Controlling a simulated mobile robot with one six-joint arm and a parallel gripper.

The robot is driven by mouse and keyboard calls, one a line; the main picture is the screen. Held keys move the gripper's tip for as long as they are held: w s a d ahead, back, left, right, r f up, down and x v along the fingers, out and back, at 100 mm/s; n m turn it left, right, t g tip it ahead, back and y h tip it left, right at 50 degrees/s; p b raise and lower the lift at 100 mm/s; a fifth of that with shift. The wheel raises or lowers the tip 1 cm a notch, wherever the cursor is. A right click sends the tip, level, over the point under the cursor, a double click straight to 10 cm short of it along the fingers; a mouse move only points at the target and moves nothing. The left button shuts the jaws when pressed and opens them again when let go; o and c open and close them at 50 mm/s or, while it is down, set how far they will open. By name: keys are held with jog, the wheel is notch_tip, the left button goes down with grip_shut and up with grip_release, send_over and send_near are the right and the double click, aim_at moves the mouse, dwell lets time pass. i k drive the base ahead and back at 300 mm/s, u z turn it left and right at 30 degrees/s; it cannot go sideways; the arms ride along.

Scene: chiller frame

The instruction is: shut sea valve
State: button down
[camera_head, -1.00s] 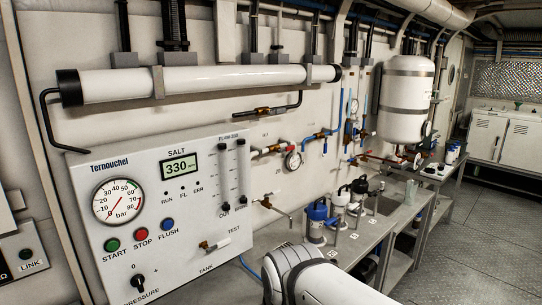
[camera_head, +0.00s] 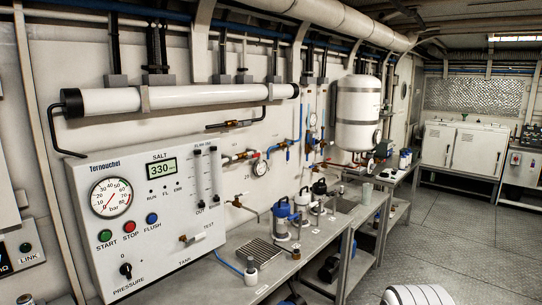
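Several small valves sit on the wall pipework, and I cannot tell which is the sea valve. One brass valve (camera_head: 232,124) is on the dark pipe under the long white cylinder. A red-marked valve (camera_head: 246,156) is beside a round gauge (camera_head: 259,168). A small brass tap (camera_head: 238,201) is lower on the wall. Blue-handled pipework (camera_head: 282,147) and red fittings (camera_head: 332,163) are further right. Labels near the valves are too small to read. My gripper is not in view; white parts of my arm show at the bottom edge.
The control panel (camera_head: 112,252) with dial and buttons stands at left. A metal bench (camera_head: 222,268) below the valves holds blue-and-white pump units (camera_head: 282,220) and a small bottle (camera_head: 251,270). A white tank (camera_head: 358,112) hangs further back. The floor (camera_head: 450,240) at right is clear.

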aim_at(259, 154)
jog(key=z, duration=0.2)
jog(key=i, duration=1.1)
jog(key=u, duration=0.5)
jog(key=i, duration=0.75)
jog(key=u, duration=1.45)
jog(key=k, duration=1.05)
jog(key=z, duration=1.1)
jog(key=i, duration=0.9)
